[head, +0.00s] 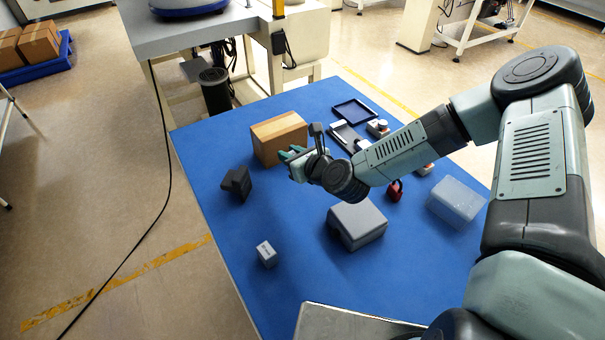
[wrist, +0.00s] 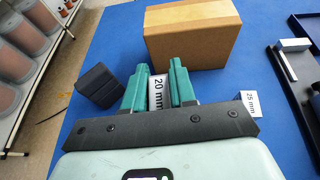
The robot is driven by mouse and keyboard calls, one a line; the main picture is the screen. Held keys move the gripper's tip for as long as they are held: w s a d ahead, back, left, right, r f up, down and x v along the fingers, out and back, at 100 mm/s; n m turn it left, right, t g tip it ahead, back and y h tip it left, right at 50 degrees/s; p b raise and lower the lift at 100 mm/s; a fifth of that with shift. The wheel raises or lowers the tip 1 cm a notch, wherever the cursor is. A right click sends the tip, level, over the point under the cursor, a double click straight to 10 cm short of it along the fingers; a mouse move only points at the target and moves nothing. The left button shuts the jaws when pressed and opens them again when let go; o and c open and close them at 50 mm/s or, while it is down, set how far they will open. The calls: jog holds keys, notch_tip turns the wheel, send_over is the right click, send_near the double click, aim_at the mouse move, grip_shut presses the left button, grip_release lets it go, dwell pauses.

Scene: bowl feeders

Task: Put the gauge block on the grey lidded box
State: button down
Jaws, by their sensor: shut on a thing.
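My gripper (head: 290,154) is near the front of the cardboard box in the head view. In the wrist view its teal fingers (wrist: 157,72) are shut on a white gauge block (wrist: 157,92) marked "20 mm". The fingers cover its sides, and the block cannot be made out in the head view. The grey lidded box (head: 357,222) stands on the blue table, below and to the right of my gripper in the head view. Its lid is shut and its top is bare.
The blue table (head: 305,265) carries the cardboard box (head: 278,138), a black angled block (head: 236,183), a small white block (head: 266,253), a red padlock (head: 394,192) and a translucent box (head: 456,201). A "25 mm" block (wrist: 250,105) lies right of my fingers.

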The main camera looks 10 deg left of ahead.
aim_at(354, 222)
jog(key=shift+d+r, duration=0.1)
jog(key=shift+r, duration=0.3)
jog(key=s+d+r+m, duration=0.1)
jog(key=s+d+r, duration=0.2)
jog(key=d, duration=0.4)
jog(key=s+d+r, duration=0.2)
jog(key=s+d, duration=0.1)
jog(key=d, duration=0.5)
jog(key=shift+t+h, duration=0.4)
notch_tip(354, 222, down, 4)
jog(key=shift+s+a, duration=0.1)
jog(key=shift+f, duration=2.2)
jog(key=shift+f, duration=0.15)
jog(key=c, duration=0.9)
grip_release()
